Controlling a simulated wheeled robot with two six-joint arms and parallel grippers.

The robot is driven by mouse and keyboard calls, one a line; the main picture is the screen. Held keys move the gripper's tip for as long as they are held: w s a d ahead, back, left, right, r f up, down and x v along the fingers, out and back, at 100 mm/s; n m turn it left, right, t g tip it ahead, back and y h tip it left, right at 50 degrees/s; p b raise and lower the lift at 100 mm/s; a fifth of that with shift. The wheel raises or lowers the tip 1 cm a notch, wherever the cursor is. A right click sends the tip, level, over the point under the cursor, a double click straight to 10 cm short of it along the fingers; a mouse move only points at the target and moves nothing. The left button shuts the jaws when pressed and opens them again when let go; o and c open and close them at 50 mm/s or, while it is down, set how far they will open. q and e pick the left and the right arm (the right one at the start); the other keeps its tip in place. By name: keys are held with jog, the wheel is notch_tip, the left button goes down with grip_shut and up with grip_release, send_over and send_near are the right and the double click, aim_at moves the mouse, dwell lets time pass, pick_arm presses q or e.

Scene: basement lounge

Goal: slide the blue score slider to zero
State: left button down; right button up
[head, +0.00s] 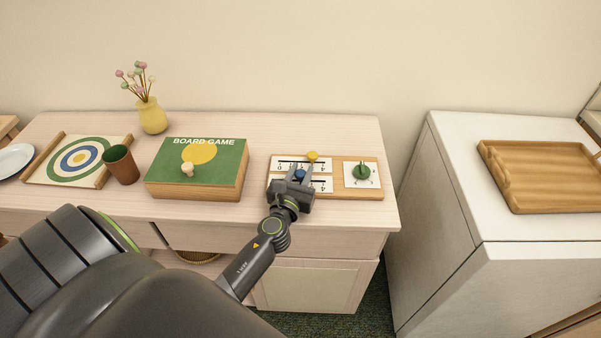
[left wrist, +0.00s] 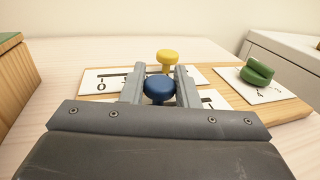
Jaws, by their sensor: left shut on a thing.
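The wooden score board (head: 341,192) lies on the light wooden cabinet top. Its blue score slider (head: 299,175) is a round knob on the nearer white scale strip (head: 321,184). My left gripper (head: 299,171) is shut on the blue slider, with one finger on each side of the knob; the knob also shows in the left wrist view (left wrist: 159,88). A yellow slider (head: 312,156) stands on the farther strip, just beyond the fingers. A 0 shows at the left end of that farther strip in the left wrist view. The gripper hides part of the nearer scale. My right gripper is not in view.
A green knob (head: 362,172) sits on the board's right part. The board game box (head: 197,170) is close on the left, then a brown cup (head: 121,165) and a target board (head: 78,160). A yellow vase (head: 152,116) stands behind. A wooden tray (head: 545,199) lies on the right cabinet.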

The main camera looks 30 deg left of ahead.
pick_arm(q)
jog(key=s+a, duration=0.2)
jog(key=a, duration=0.1)
jog(key=s+a, duration=0.1)
jog(key=a, duration=0.1)
jog(key=shift+s+a, duration=0.15)
jog(key=shift+a, duration=0.05)
jog(key=shift+d, duration=0.1)
jog(key=c, duration=1.5)
grip_release()
jog(key=o, duration=0.4)
jog(key=shift+s+a, duration=0.15)
jog(key=shift+a, duration=0.1)
jog(key=shift+c, duration=0.2)
jog(key=shift+d, duration=0.1)
